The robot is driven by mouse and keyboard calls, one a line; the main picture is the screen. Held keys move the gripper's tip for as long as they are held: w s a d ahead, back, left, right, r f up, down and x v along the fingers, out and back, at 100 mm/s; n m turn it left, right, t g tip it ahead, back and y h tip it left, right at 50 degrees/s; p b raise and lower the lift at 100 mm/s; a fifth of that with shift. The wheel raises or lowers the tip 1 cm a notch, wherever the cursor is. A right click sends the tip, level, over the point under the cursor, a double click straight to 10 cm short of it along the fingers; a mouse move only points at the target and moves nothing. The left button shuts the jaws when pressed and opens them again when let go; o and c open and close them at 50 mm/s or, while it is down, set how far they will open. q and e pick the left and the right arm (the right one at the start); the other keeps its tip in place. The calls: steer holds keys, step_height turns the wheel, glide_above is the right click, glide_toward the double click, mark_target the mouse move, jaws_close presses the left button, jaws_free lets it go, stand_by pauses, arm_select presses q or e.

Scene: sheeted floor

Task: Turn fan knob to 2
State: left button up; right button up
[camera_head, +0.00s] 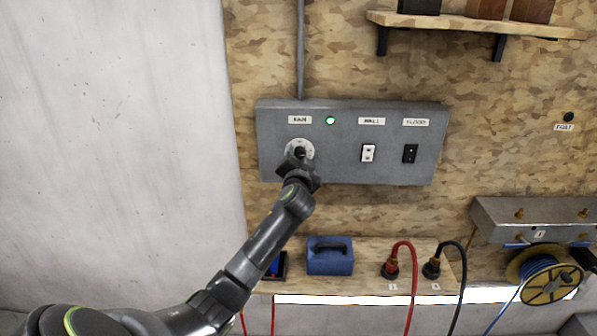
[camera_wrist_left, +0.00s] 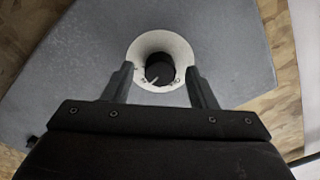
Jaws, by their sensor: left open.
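The fan knob (camera_wrist_left: 160,68) is black and round, set in a white dial plate (camera_head: 299,147) with small marks, at the left of a grey control panel (camera_head: 335,168) under a "FAN" label (camera_head: 299,119). A pale pointer line shows on the knob's lower part; I cannot read which number it points at. My left gripper (camera_head: 300,160) is in front of the dial and partly covers it. In the left wrist view the left gripper (camera_wrist_left: 160,85) is open, one finger on each side of the knob, with no clear contact. My right gripper is not in view.
The panel also has a lit green lamp (camera_head: 330,120), a white switch (camera_head: 368,153) and a black switch (camera_head: 410,153). Below, a shelf holds a blue box (camera_head: 330,262) and red (camera_head: 413,285) and black cables. A wall shelf (camera_head: 470,24) is above.

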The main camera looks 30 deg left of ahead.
arm_select(q)
steer(key=b+v, duration=0.4)
steer(key=v, duration=1.3)
steer(key=shift+s, duration=0.1)
